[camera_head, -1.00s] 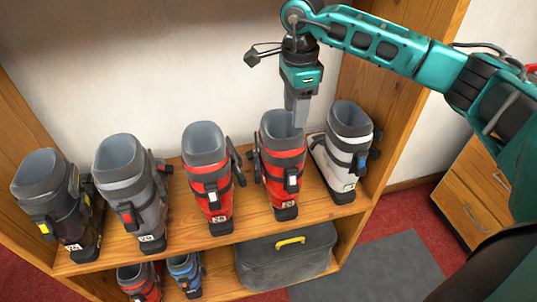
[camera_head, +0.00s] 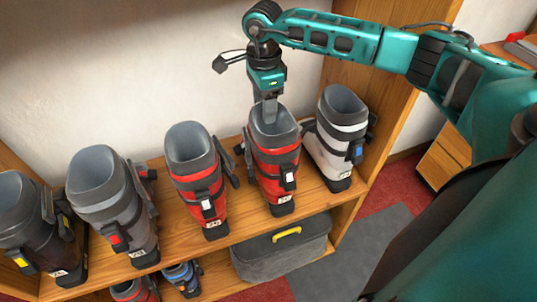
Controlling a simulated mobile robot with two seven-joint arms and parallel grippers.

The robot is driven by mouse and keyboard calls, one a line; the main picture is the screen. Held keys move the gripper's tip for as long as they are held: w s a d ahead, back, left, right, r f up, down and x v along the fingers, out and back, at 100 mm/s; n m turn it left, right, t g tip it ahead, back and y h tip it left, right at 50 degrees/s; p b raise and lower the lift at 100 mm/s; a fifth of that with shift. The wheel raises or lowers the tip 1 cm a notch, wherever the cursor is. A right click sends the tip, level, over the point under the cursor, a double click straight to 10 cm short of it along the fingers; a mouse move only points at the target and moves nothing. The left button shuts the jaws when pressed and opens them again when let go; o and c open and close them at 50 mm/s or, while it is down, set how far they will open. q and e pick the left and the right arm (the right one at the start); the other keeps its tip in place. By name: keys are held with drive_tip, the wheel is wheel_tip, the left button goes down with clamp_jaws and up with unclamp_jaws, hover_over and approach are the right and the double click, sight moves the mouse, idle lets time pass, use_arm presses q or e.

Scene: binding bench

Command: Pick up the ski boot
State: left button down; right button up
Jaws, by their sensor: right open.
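Several ski boots stand upright in a row on the wooden shelf. From the left they are a black boot (camera_head: 38,230), a grey boot (camera_head: 110,205), a red boot (camera_head: 198,180), a second red boot (camera_head: 277,165) and a white boot (camera_head: 334,142). My right gripper (camera_head: 269,112) points down at the top opening of the second red boot. Its fingertips are at or just inside the cuff, partly hidden by it. The gripper is open; I cannot tell whether it touches the boot. My left gripper is not in view.
A grey bin (camera_head: 283,255) with a yellow handle sits on the lower shelf, beside a blue boot (camera_head: 182,279) and another red boot (camera_head: 134,290). The wooden side panel (camera_head: 395,85) rises right of the white boot. A wooden drawer unit (camera_head: 445,160) stands beyond.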

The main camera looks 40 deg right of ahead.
drive_tip(key=shift+f, duration=0.25)
clamp_jaws()
idle(0.3)
idle(0.8)
